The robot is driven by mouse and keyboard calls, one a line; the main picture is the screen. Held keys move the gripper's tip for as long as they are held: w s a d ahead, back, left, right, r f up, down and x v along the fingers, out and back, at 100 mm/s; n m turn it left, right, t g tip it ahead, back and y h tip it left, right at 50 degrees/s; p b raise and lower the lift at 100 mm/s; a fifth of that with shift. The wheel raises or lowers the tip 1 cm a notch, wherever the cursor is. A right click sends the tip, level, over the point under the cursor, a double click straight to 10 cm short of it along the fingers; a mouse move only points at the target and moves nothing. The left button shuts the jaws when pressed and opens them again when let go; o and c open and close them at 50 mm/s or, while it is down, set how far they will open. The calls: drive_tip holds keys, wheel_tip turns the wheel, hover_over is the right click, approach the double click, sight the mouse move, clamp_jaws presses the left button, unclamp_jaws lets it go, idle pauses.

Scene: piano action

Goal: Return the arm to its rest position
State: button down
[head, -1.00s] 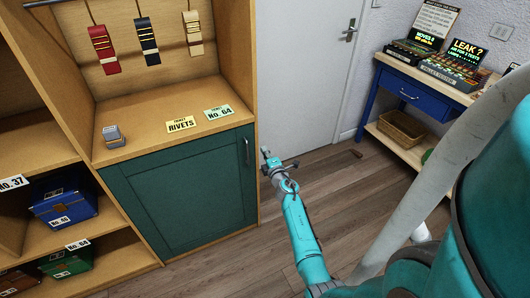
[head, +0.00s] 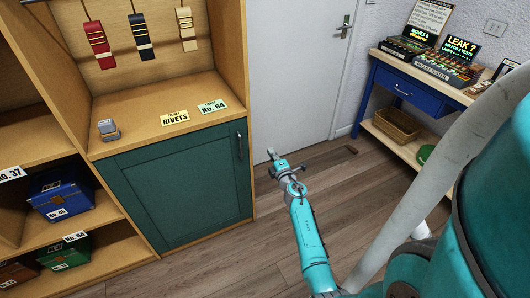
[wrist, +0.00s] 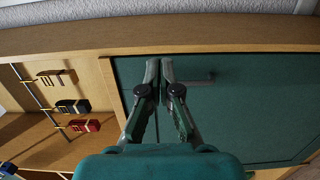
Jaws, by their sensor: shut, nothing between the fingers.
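My teal arm reaches forward from the lower right in the head view, over the wooden floor. My gripper (head: 272,155) is at its far end, low in front of the white door and just right of the green cabinet door (head: 180,188). In the wrist view my gripper (wrist: 159,72) has its two fingertips together with nothing between them. The green cabinet door (wrist: 240,110) fills the background behind the fingers there. Its handle (wrist: 197,79) shows just right of the fingertips. In the head view the handle (head: 239,147) is a little left of my gripper, apart from it.
Red, black and cream straps hang above. A blue table (head: 400,88) stands at the right. A small brown piece (head: 352,150) lies on the floor.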

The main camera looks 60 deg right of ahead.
drive_tip(key=shift+s+d, duration=0.2)
drive_tip(key=shift+s, duration=0.7)
drive_tip(key=shift+s+d, duration=0.15)
drive_tip(key=shift+s, duration=0.8)
drive_tip(key=shift+s+d, duration=0.2)
drive_tip(key=shift+s, duration=0.7)
drive_tip(key=s+a+f+m+t+y, duration=0.1)
drive_tip(key=s+a+m+y, duration=0.15)
drive_tip(key=a, duration=1.55)
drive_tip(key=s+a+f+m+t+y, duration=0.2)
drive_tip(key=s+a, duration=0.1)
drive_tip(key=a, duration=1.4)
drive_tip(key=s+a+r+m+y, duration=0.1)
drive_tip(key=s+a+r+y, duration=0.1)
drive_tip(key=s+a, duration=0.35)
drive_tip(key=s+a+r+m+y, duration=0.1)
drive_tip(key=s+a+r+m, duration=0.15)
drive_tip(key=s+a, duration=0.35)
drive_tip(key=s+a+r+m+g+y, duration=0.1)
drive_tip(key=s+a+r+y, duration=0.1)
drive_tip(key=s+r, duration=0.3)
drive_tip(key=s+a+r+m+g+y, duration=0.1)
drive_tip(key=s+a+r+y, duration=0.1)
drive_tip(key=s+a+r, duration=0.3)
drive_tip(key=shift+s, duration=0.65)
drive_tip(key=shift+r, duration=0.1)
